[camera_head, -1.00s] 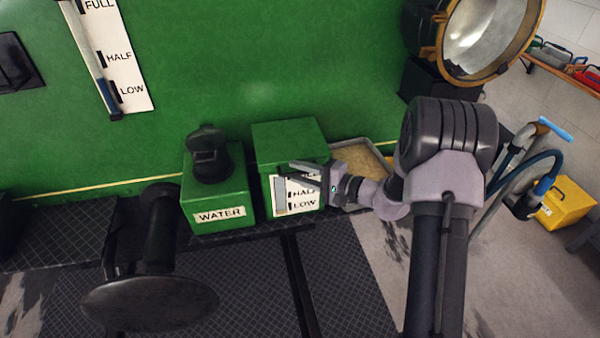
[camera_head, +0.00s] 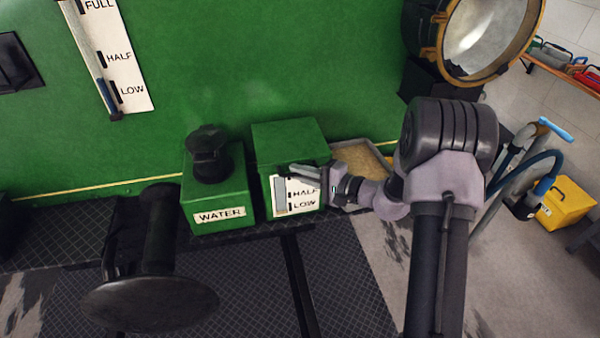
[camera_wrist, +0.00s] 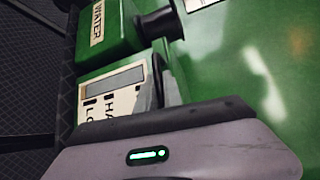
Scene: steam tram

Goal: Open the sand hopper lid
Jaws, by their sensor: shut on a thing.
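The sand hopper (camera_head: 263,200) is a green box with a white level plate marked HALF and LOW on its front. Its green lid (camera_head: 285,138) lies flat and closed on top. My gripper (camera_head: 298,171) comes in from the right and is shut at the lid's front edge; the fingers hide the exact part gripped. In the wrist view the level plate (camera_wrist: 113,97) shows just beyond my gripper's grey body, with a dark finger partly beside it.
A green WATER box (camera_head: 218,203) with a black cap (camera_head: 208,155) stands close to the hopper's left. A sand-filled tray (camera_head: 362,158) lies to its right, behind my wrist. A large lamp (camera_head: 490,40) is above right. A black round-topped stand (camera_head: 150,303) is front left.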

